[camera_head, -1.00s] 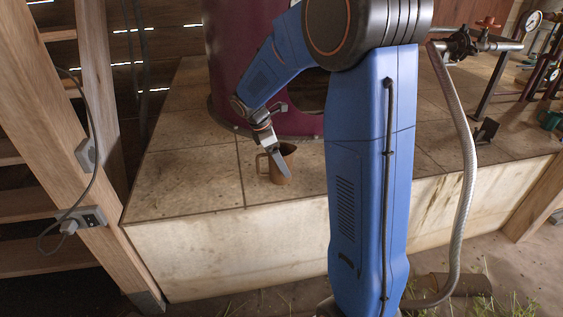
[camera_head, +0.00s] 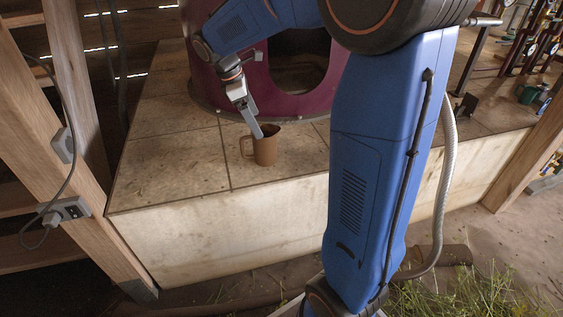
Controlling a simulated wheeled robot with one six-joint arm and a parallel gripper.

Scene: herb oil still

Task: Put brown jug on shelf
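The brown jug (camera_head: 266,149) stands upright on the tiled top of a low platform (camera_head: 175,165), near its front edge. Its handle points left. My gripper (camera_head: 257,133) reaches down from the upper left, with its fingertip end at the jug's rim on the left side. Only one grey finger shows clearly, and it overlaps the rim in the picture. I cannot tell whether the fingers are open or shut on the jug wall. No shelf for the jug can be made out with certainty.
A maroon vessel (camera_head: 235,90) with a large dark opening stands behind the jug. Wooden posts with a socket (camera_head: 68,209) and cable are at left. Another post (camera_head: 525,170) is at right. Grass (camera_head: 450,298) lies on the floor. The platform's left top is clear.

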